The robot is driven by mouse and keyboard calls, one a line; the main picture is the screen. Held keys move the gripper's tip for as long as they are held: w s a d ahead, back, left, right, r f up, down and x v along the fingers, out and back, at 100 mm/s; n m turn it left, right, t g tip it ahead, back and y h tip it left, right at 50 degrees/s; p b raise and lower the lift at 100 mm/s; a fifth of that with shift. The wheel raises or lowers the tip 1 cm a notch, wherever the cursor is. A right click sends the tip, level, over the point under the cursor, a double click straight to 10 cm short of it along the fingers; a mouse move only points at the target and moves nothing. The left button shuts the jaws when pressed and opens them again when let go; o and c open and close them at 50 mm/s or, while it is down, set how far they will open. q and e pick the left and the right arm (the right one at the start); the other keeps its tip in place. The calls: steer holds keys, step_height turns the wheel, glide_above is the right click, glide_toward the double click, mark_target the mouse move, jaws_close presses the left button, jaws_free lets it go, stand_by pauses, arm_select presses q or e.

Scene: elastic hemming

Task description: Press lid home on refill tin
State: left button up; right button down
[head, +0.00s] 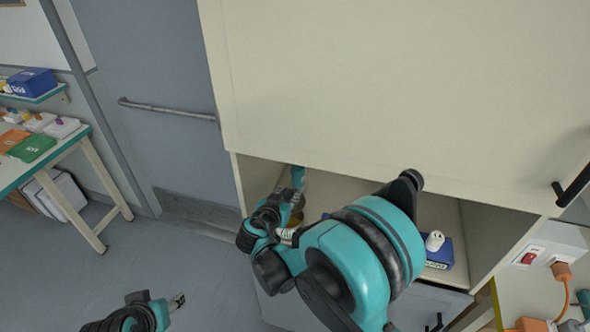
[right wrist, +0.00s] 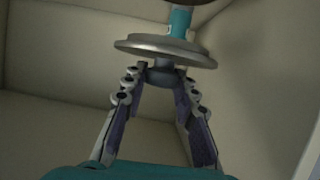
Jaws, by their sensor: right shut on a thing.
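My right gripper (right wrist: 163,85) reaches into the open cabinet bay and is shut on the knob of a round silver metal lid (right wrist: 165,50). The lid's disc is beyond the fingertips in the right wrist view. A teal piece (right wrist: 181,23) and a dark rim show past the lid. In the head view my right gripper (head: 290,205) is small and partly hidden by my arm. A brown and white thing (head: 295,220) shows beside it, perhaps the tin; I cannot tell whether the lid touches it. My left gripper (head: 177,301) is low over the floor, its jaw state unclear.
The cream cabinet (head: 400,80) has walls close around my right gripper. A blue box with a white object (head: 440,250) stands in the bay's right part. A table (head: 60,150) with coloured items is at the left. A power switch box (head: 545,245) is at the right.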

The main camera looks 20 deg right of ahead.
steer(key=shift+w+d+r, duration=0.15)
steer(key=shift+w, duration=0.2)
steer(key=shift+s+r+h, duration=0.2)
steer(key=shift+s+h, duration=0.1)
steer(key=shift+s, duration=0.15)
steer(key=shift+w+f+b, duration=0.2)
steer(key=shift+f+b, duration=0.05)
steer(key=shift+b, duration=0.1)
steer(key=shift+s+f+b, duration=0.1)
steer(key=shift+f+b, duration=0.45)
step_height(320, 180, down, 4)
steer(key=b, duration=0.4)
steer(key=shift+f, duration=0.25)
steer(key=shift+f, duration=0.95)
stand_by(0.7)
steer(key=c, duration=1.1)
jaws_free()
